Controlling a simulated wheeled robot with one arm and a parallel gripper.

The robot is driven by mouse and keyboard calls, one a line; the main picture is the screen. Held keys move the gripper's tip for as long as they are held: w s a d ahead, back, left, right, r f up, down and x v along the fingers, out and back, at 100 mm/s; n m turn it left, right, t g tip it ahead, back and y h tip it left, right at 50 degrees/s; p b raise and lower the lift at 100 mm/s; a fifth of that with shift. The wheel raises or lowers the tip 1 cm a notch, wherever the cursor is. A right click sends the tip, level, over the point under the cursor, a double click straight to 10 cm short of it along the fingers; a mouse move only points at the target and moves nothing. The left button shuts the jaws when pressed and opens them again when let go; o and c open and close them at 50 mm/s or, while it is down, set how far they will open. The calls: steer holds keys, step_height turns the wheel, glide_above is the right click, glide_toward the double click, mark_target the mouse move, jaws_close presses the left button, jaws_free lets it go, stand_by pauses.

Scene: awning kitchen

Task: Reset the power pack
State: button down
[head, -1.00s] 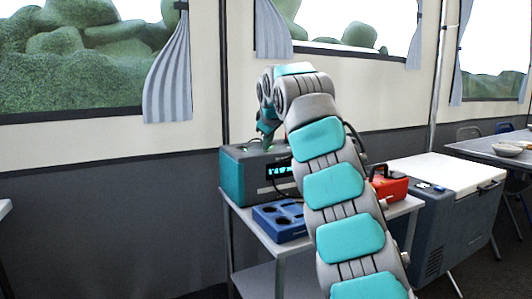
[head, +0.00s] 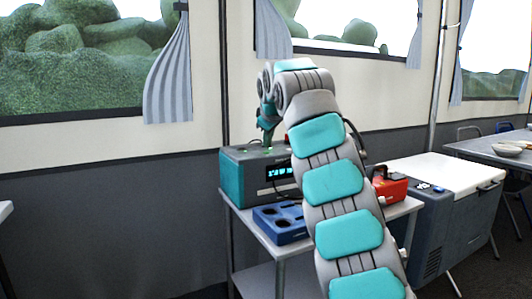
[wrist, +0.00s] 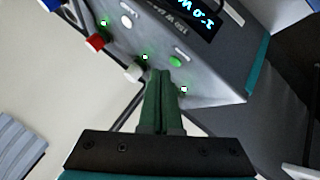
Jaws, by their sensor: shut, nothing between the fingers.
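The power pack (head: 232,177) is a teal and grey box on a small metal table, with a lit cyan display (head: 279,171) on its front. In the wrist view its grey panel (wrist: 215,80) carries a round green button (wrist: 175,62), a white button (wrist: 126,20), a red knob or plug (wrist: 95,43), a white one (wrist: 134,72) and several small green lights. My gripper (head: 267,144) is over the top of the pack. In the wrist view my gripper (wrist: 162,73) is shut and empty, its tips very near the green button; I cannot tell whether they touch.
A red device (head: 391,188) is to the right, partly behind my arm. A grey cooler with a white lid (head: 440,172) stands beside the table. The wall is close behind.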

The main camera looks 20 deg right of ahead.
mark_target(267, 155)
steer(key=shift+r+p, duration=2.2)
steer(key=shift+r, duration=0.35)
steer(key=shift+f, duration=0.1)
steer(key=shift+s+a+f, duration=0.1)
steer(key=shift+s+a, duration=0.05)
steer(key=shift+s+a+f+m, duration=0.15)
steer(key=shift+s+m, duration=0.05)
steer(key=shift+m, duration=0.2)
steer(key=s+a+f+m+g+y, duration=0.1)
steer(key=s+a+f+g, duration=0.2)
steer(key=s+a+f, duration=0.3)
steer(key=s+a+f+m+g, duration=0.2)
steer(key=s+a+f+g, duration=0.2)
steer(key=s+f, duration=1.3)
steer(key=s+a+f+m+g+y, duration=0.1)
steer(key=s+a+f, duration=0.9)
steer(key=s, duration=1.7)
steer(key=f+m+g, duration=0.1)
steer(key=g, duration=0.1)
steer(key=shift+f+g+y, duration=0.3)
steer(key=shift+f, duration=0.1)
